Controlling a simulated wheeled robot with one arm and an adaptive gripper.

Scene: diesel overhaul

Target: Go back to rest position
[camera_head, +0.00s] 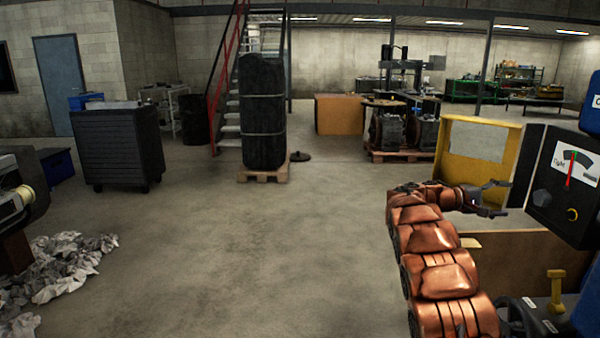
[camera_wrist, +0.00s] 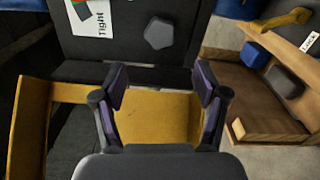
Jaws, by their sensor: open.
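My copper-coloured arm reaches up the right side of the head view. My gripper (camera_head: 497,197) is at its end, close to the left of a black box with a dial gauge (camera_head: 552,185). In the wrist view my gripper (camera_wrist: 160,90) has its two fingers spread apart with nothing between them. Beyond the fingers are a yellow panel (camera_wrist: 160,112) and the dark face of the gauge box (camera_wrist: 130,35), with part of a "Tight" label and a grey knob (camera_wrist: 159,33).
A yellow frame (camera_head: 447,150) stands behind my gripper. A brown wooden box (camera_head: 520,265) lies below it. At the left are a dark tool cabinet (camera_head: 117,145) and crumpled paper (camera_head: 60,265). A black wrapped stack (camera_head: 262,110) stands on a pallet. The middle floor is clear.

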